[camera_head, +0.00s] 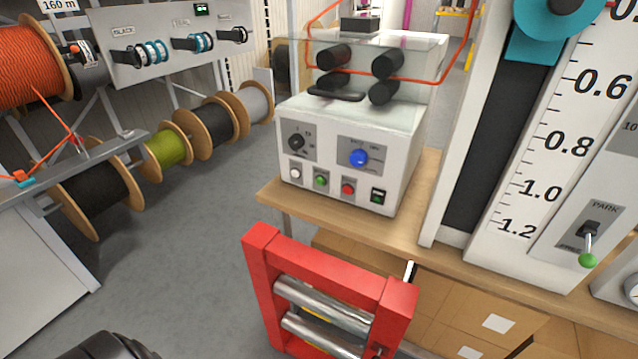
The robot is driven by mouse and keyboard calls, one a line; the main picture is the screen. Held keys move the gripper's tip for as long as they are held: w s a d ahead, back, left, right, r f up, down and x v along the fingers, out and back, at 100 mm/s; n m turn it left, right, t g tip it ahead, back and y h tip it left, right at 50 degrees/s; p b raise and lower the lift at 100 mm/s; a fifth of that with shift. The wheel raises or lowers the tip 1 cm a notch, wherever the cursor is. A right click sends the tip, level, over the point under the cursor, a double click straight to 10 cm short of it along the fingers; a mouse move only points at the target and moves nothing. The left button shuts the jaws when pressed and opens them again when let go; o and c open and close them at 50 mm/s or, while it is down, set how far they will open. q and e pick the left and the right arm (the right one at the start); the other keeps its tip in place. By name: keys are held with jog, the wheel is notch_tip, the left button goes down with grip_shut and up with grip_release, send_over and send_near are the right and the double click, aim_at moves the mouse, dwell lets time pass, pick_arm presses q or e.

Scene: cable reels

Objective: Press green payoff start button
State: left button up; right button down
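The payoff control box (335,140) is a white cabinet on the wooden bench in the middle of the head view. Its green button (320,181) sits low on the front panel, between a white button (295,174) on the left and a red button (348,188) on the right. Nothing covers or touches the green button. Neither of my grippers can be made out in this view. A dark rounded shape at the bottom left edge is cut off, and I cannot tell what it is.
A red roller frame (330,290) stands in front of the bench (425,205). A tall scale column (545,150) with a green-tipped lever (588,260) stands at the right. Cable reels (165,150) line the left. Grey floor between reels and bench is clear.

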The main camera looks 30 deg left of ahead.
pick_arm(q)
grip_shut()
dwell(1.4)
